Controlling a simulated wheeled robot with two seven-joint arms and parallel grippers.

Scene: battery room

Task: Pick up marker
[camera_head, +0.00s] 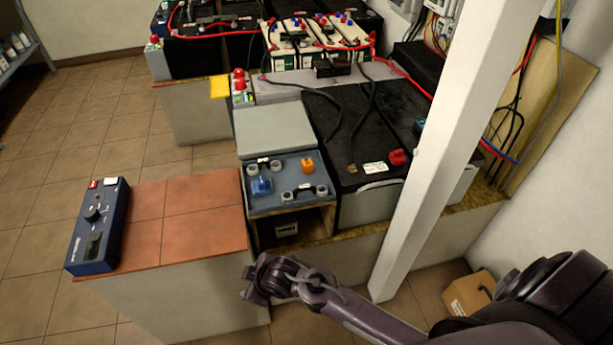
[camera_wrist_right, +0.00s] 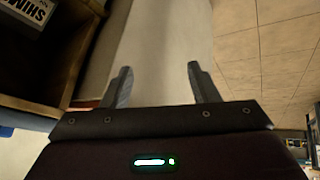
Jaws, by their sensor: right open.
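I cannot make out a marker in either view. My right gripper (camera_head: 250,280) is in front of the near white block, below the level of its tiled top, with its arm coming in from the right. The right wrist view shows its two fingers (camera_wrist_right: 159,82) spread apart with nothing between them. A pale wall face lies beyond the fingers. My left gripper is not in view.
A red-tiled counter (camera_head: 190,207) holds a blue control box (camera_head: 96,230) at its left end. A blue-grey battery (camera_head: 290,187) sits above an open wooden compartment (camera_wrist_right: 30,70). A white post (camera_head: 440,150) stands right of it. A cardboard box (camera_head: 469,294) is on the floor.

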